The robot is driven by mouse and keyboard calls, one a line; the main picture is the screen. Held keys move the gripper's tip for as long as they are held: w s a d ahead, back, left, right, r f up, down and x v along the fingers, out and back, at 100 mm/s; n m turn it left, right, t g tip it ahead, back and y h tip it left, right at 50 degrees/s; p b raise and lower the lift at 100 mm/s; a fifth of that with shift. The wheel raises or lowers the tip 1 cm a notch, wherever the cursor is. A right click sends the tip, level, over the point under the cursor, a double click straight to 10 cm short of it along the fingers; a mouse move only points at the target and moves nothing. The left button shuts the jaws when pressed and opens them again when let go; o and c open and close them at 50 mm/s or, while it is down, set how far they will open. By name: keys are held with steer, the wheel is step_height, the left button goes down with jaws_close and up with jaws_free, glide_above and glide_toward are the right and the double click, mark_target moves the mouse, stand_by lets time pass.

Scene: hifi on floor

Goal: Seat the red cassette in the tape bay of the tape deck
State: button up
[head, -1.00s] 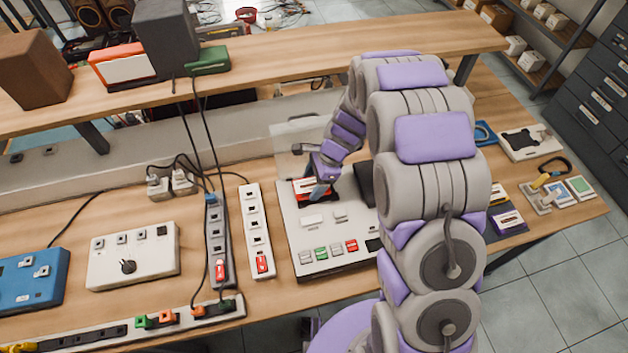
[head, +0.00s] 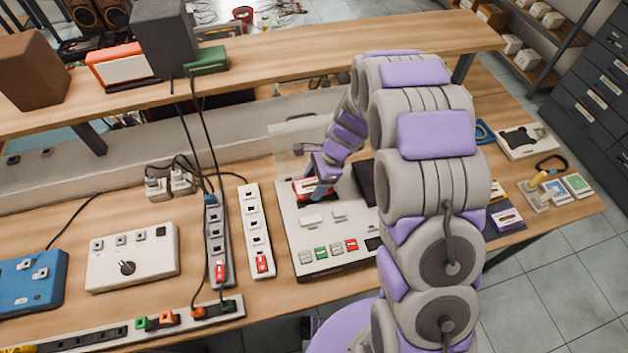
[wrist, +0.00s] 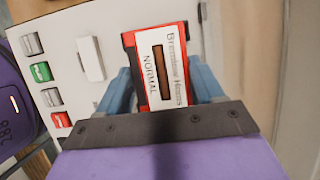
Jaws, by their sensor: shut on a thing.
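The tape deck (head: 316,238) is a pale box on the workbench, with its clear lid (head: 294,137) raised at the back. The red cassette (head: 306,189) is at the tape bay, partly hidden by my gripper (head: 322,188). In the wrist view the cassette (wrist: 163,68) has a white label and red edges, with dark parts of the bay around its far end. My gripper (wrist: 165,92) has its blue fingers on both sides of the cassette, shut on it. I cannot tell how deep the cassette sits.
Coloured deck buttons (head: 328,250) line the deck's front. A white power strip (head: 256,231) lies just left of the deck. A shelf (head: 270,57) runs above the bench's back. Other cassettes (head: 506,218) lie to the right, beyond my arm.

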steer(key=shift+d, duration=0.5)
stand_by(0.5)
steer(key=shift+f, duration=0.65)
stand_by(0.9)
steer(key=o, duration=1.2)
steer(key=shift+s+a+r+p+v, duration=0.1)
steer(key=shift+a+p+v, duration=0.2)
steer(key=shift+p+v, duration=2.3)
steer(key=shift+s+a+r+p+v, duration=0.15)
steer(key=shift+a+v, duration=0.15)
steer(key=shift+v, duration=4.75)
steer(key=shift+w+a+r+p+v, duration=0.1)
steer(key=shift+a+p+v, duration=0.2)
steer(key=shift+p+v, duration=2.25)
steer(key=b+v, duration=0.2)
steer(key=shift+d+r, duration=0.1)
steer(key=shift+r, duration=0.15)
